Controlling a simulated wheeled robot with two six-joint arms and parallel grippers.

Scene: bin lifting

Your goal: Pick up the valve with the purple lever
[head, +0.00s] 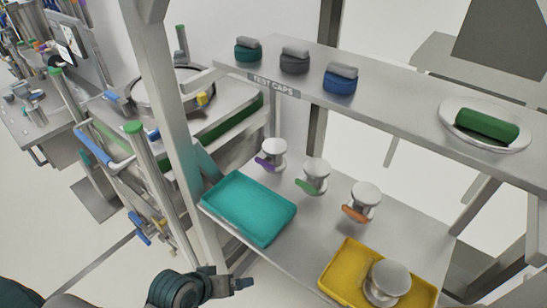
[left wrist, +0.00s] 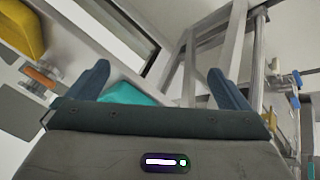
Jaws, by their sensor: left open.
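The valve with the purple lever (head: 273,151) stands on the lower shelf in the head view, leftmost of a row of three. It has a round pale top, and its purple lever points to the lower left. My left gripper (left wrist: 158,78) is open, with its two dark blue fingers spread and nothing held between them. In the head view part of my left arm and gripper (head: 240,284) shows low in the picture, in front of the lower shelf and well apart from the valve. I cannot make out the purple lever in the left wrist view. My right gripper is not in view.
Beside it stand a green-lever valve (head: 313,175) and an orange-lever valve (head: 362,200). A teal tray (head: 225,211) lies in front. A yellow tray (head: 335,278) holds another valve (head: 388,279). The upper shelf (head: 400,112) overhangs behind; a grey post (head: 165,110) rises left.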

